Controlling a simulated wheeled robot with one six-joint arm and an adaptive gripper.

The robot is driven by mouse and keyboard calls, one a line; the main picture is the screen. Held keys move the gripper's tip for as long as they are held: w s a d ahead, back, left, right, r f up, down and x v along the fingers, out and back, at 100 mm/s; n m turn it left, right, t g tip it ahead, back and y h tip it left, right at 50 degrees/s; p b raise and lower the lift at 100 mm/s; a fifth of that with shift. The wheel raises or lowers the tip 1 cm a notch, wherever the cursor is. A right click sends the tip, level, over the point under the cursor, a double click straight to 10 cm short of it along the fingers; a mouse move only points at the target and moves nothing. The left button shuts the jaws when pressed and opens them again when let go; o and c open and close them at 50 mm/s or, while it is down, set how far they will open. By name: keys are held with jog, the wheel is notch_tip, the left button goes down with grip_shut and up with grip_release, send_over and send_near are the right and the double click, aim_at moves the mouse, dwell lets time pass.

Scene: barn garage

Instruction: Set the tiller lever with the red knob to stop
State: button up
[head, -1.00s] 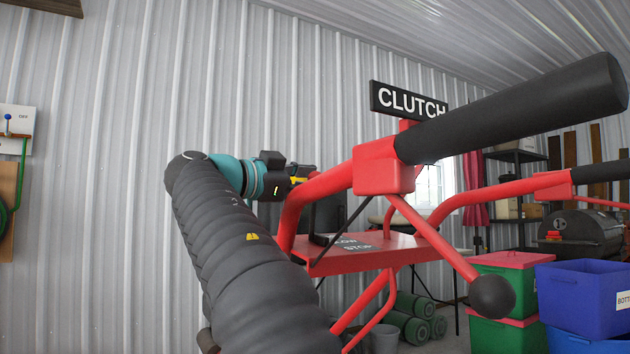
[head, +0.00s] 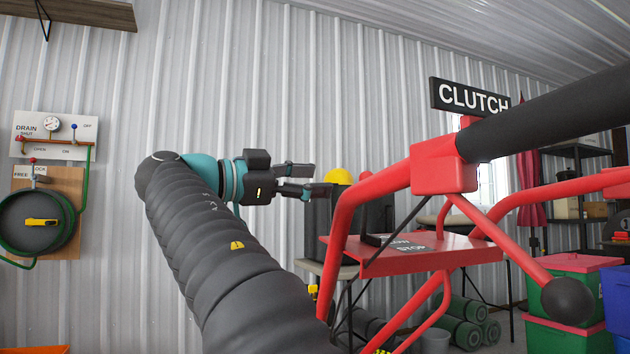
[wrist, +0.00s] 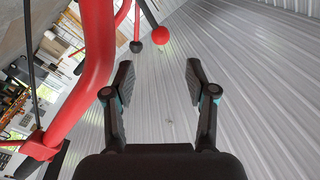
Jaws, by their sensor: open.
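In the wrist view the red knob (wrist: 161,35) sits on a dark rod, beyond my fingertips and roughly centred between them. My gripper (wrist: 159,75) is open and empty, apart from the knob. In the head view my gripper (head: 322,180) points right, left of the red handlebar frame (head: 352,215). The red panel (head: 420,255) behind that frame reads STOP, with a partly hidden word above it. A dark rod crosses above this panel.
A black ball knob (head: 568,300) hangs on a red rod under the thick black handle grip (head: 560,115), beside the CLUTCH sign (head: 468,97). The red frame stands close to my gripper's right. A hose reel (head: 40,222) and drain panel are on the left wall.

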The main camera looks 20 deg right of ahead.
aim_at(365, 175)
jog(key=shift+r, duration=0.15)
jog(key=c, duration=0.5)
jog(key=w+r+p, duration=0.1)
jog(key=p, duration=0.1)
jog(key=r+p, duration=0.1)
jog(key=p, duration=0.1)
jog(key=shift+w+a+r+p, duration=0.1)
jog(key=shift+w+r+p, duration=0.2)
jog(key=shift+w+r, duration=0.1)
grip_shut()
jog(key=w+a+f+n+g+p, duration=0.1)
jog(key=w+f+n+p, duration=0.3)
jog(key=n, duration=0.9)
jog(key=w+a+n+g+p, duration=0.1)
jog(key=w+n+g+p, duration=0.3)
jog(key=n, duration=0.8)
jog(key=s+d+r+t, duration=0.1)
jog(key=s+d, duration=0.4)
jog(key=d, duration=0.6)
jog(key=shift+s+d+t, duration=0.15)
jog(key=shift+s+t, duration=0.05)
jog(key=shift+t, duration=0.5)
